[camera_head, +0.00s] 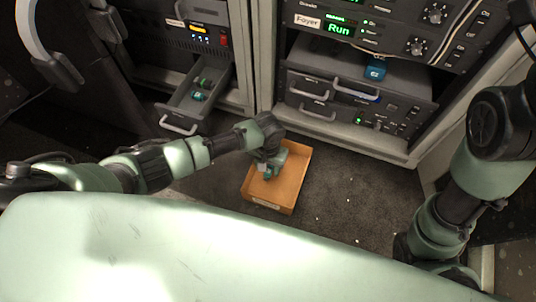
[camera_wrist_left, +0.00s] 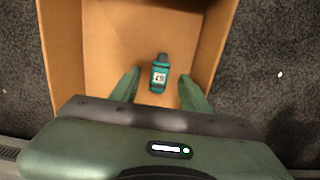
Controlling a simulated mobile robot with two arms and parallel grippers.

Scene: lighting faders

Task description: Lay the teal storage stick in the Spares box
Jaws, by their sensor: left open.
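The teal storage stick (camera_wrist_left: 160,73) lies on the floor of the Spares box, between and just ahead of my left fingertips in the left wrist view. In the head view a bit of teal (camera_head: 268,175) shows under my left gripper. The Spares box (camera_head: 291,183) is an open orange-brown box on the dark carpet; it also shows in the left wrist view (camera_wrist_left: 215,35). My left gripper (camera_wrist_left: 159,85) is open, reaching down into the box, with a finger on each side of the stick. My right gripper is not visible.
An open drawer (camera_head: 184,105) at the left holds small teal and green items. Rack units stand at the back, with another teal-blue item (camera_head: 376,69) at the right rack. Small white specks lie on the carpet (camera_head: 340,205) right of the box, which is otherwise clear.

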